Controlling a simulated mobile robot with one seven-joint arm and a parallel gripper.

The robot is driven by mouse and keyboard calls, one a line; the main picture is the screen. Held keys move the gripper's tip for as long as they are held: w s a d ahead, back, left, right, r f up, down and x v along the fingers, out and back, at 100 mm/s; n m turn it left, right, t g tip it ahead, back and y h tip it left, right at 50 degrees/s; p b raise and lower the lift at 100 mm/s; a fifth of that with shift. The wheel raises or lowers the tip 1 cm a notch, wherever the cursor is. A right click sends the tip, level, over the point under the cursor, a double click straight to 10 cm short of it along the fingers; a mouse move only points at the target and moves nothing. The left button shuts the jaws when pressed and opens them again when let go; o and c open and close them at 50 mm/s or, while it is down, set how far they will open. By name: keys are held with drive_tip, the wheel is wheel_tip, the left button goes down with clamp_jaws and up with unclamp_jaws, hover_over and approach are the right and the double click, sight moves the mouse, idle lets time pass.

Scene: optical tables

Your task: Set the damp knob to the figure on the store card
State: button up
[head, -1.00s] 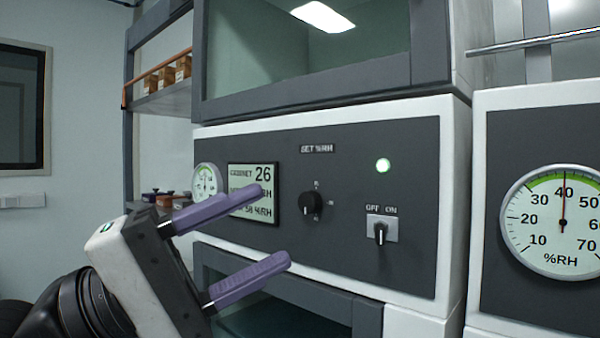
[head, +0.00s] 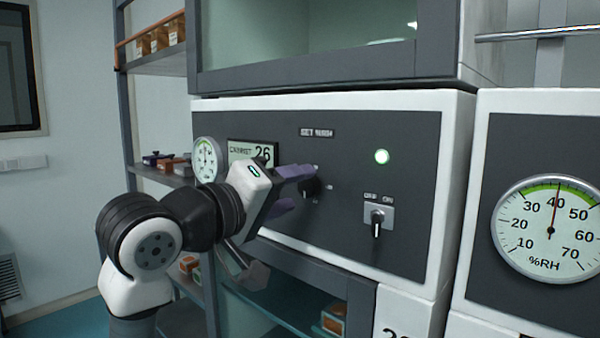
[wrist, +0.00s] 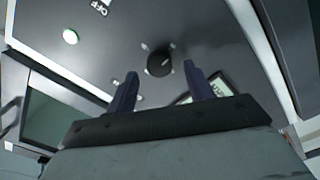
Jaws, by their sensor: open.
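The black round knob (head: 312,188) sits on the dark panel below a small "SET %RH" label. It also shows in the wrist view (wrist: 159,62), with a pale pointer line and marks around it. My gripper (head: 302,187) is open, its purple fingers at the knob and partly covering it. In the wrist view the fingertips (wrist: 161,72) lie either side of the knob's lower part; I cannot tell whether they touch it. The card (head: 248,150) left of the knob reads "CABINET 26"; my gripper hides its lower lines.
A green lamp (head: 382,157) is lit above an OFF/ON switch (head: 378,216) right of the knob. A small dial (head: 207,158) is at the panel's left. A large %RH gauge (head: 549,230) at right reads about 40. A glass cabinet (head: 305,45) is above.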

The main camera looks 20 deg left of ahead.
drive_tip(key=shift+p+x, duration=0.3)
drive_tip(key=shift+x, duration=1)
drive_tip(key=c, duration=1)
drive_tip(key=shift+o, duration=0.2)
drive_tip(key=shift+f, duration=0.1)
